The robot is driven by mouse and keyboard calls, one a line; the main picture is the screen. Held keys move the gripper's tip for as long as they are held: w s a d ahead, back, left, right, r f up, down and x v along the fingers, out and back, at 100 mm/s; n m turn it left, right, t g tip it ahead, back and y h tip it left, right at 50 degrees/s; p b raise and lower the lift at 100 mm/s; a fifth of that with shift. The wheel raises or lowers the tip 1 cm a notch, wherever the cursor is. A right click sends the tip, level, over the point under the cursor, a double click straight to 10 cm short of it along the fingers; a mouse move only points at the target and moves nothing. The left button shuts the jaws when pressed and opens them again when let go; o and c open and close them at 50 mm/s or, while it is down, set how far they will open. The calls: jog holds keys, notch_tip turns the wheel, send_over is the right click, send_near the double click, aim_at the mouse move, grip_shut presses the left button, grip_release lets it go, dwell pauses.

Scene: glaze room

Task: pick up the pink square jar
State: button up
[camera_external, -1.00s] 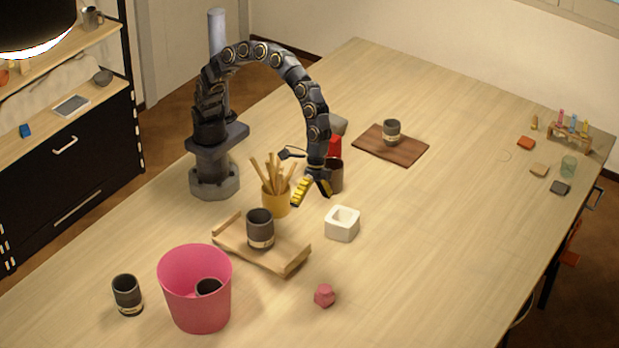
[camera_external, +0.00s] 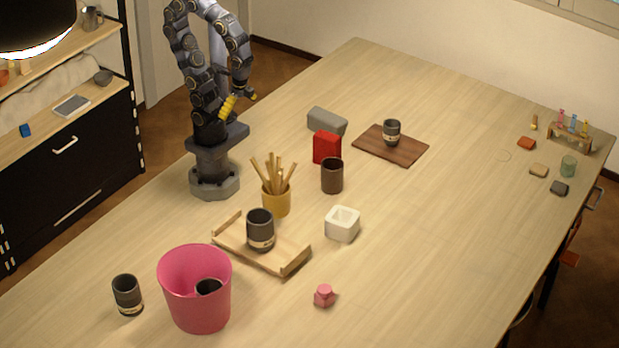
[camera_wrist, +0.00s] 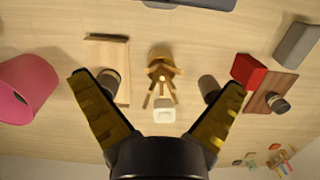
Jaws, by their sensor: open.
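The pink square jar (camera_external: 324,296) is small, with a narrower top, and stands on the bare table at the front, right of the pink bucket, in the external view. I cannot make it out in the wrist view.
A pink bucket (camera_external: 196,315) holds a dark cup. A wooden tray (camera_external: 285,265) bears another dark cup. A white square pot (camera_external: 342,232), a yellow tool holder (camera_external: 276,204), a brown cup (camera_external: 332,176) and a red box (camera_external: 327,148) stand mid-table. The table right of the jar is clear.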

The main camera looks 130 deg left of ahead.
dwell(0.3)
jog(key=c, duration=0.4)
jog(key=shift+o, duration=0.2)
